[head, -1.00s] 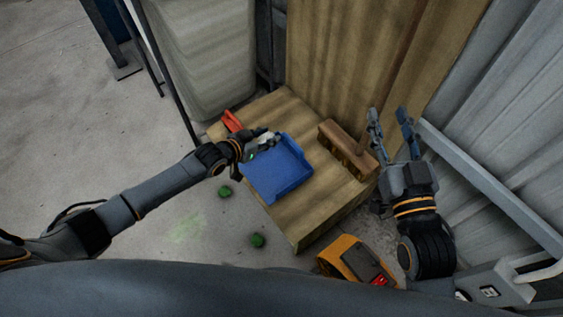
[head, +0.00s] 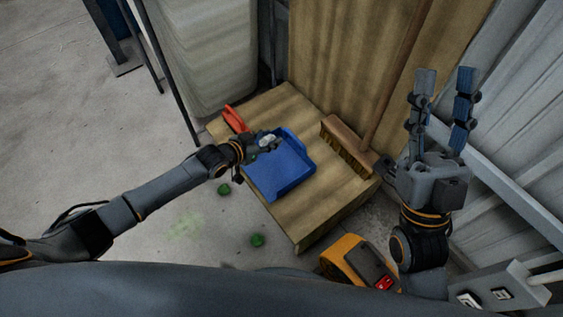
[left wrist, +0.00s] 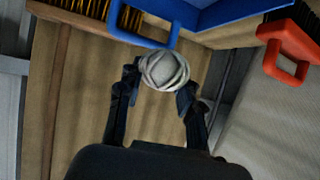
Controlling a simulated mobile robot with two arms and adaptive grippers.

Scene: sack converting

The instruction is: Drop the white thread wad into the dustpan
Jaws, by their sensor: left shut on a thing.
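The blue dustpan (head: 283,172) lies on the wooden platform, and its blue handle (left wrist: 145,32) shows in the left wrist view. The white thread wad (left wrist: 164,71) is a pale round bundle between the fingers of my left gripper (left wrist: 158,88). In the head view my left gripper (head: 262,145) is shut on the wad (head: 267,141) at the dustpan's upper left edge. I cannot tell the wad's exact height above the pan. My right gripper (head: 441,108) is open and empty, raised at the right, with its fingers apart and pointing up.
A broom (head: 347,146) stands on the wooden platform (head: 315,222) right of the dustpan. A red-orange tool (head: 235,119) lies at the upper left. Green lumps (head: 224,189) (head: 257,240) lie on the floor. An orange device (head: 347,262) sits near my right arm.

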